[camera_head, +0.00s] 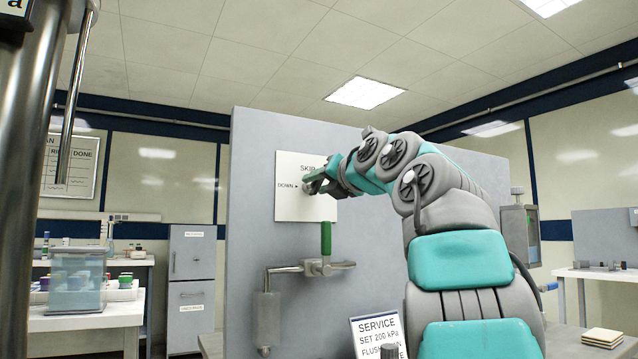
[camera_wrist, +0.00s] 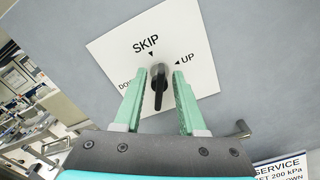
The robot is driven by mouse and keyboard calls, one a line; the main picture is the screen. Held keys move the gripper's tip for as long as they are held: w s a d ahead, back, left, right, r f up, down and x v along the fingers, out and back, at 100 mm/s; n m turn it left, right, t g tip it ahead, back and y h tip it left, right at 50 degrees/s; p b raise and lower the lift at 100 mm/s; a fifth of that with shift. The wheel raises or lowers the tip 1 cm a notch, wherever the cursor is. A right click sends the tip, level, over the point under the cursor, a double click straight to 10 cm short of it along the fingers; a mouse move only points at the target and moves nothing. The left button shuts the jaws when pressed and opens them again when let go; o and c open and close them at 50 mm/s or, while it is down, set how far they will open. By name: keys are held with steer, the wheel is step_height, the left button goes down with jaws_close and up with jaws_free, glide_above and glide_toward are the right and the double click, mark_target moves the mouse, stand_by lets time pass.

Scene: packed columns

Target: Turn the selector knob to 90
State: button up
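The selector knob (camera_wrist: 158,88) is a dark, narrow handle on a white label plate (camera_wrist: 115,57), and its long end points downward in the wrist view. The plate reads SKIP above the knob, UP at the right and a partly hidden DOWN at the left; I see no 90 on it. My gripper (camera_wrist: 159,73) is open, its two green fingers on either side of the knob, with a gap seemingly on both sides. In the head view my gripper (camera_head: 318,181) is at the plate (camera_head: 290,210) and largely hides the knob.
A pipe valve with a green handle (camera_head: 326,238) sticks out of the grey panel (camera_head: 250,160) below the plate. A SERVICE sign (camera_head: 377,333) stands lower right of it. A blue-tinted clear bin (camera_head: 77,285) is on a table at the left.

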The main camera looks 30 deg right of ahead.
jaws_close()
stand_by(0.3)
stand_by(0.3)
steer(key=shift+d+n, duration=0.15)
steer(key=shift+n, duration=0.55)
steer(key=shift+a+n, duration=0.2)
steer(key=shift+n, duration=1.9)
steer(key=shift+r, duration=0.1)
jaws_free()
